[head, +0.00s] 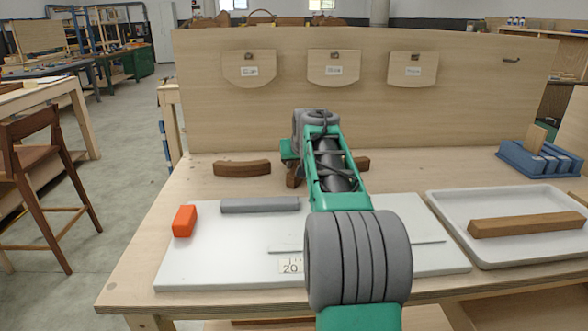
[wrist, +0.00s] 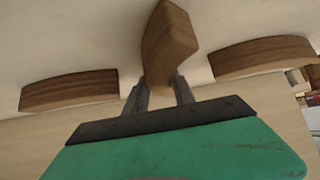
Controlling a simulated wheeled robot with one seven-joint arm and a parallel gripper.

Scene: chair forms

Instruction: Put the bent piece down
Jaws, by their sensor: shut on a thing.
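My gripper (wrist: 161,90) is shut on a brown wooden bent piece (wrist: 168,42). In the wrist view the piece sticks out beyond both fingers, between two curved wooden pieces, one on the left (wrist: 70,92) and one on the right (wrist: 262,56). In the head view a small part of the held piece (head: 293,181) shows below the gripper, near the back of the table; my arm hides the rest. I cannot tell whether it touches the table. The left curved piece (head: 242,168) lies on the table; the right one (head: 362,163) is partly hidden by my arm.
A white board (head: 220,265) in front carries an orange block (head: 184,221) and a grey bar (head: 260,204). A white tray (head: 450,225) with a wooden bar (head: 526,224) is at right, a blue holder (head: 535,160) behind it. An upright wooden panel (head: 450,110) closes the back.

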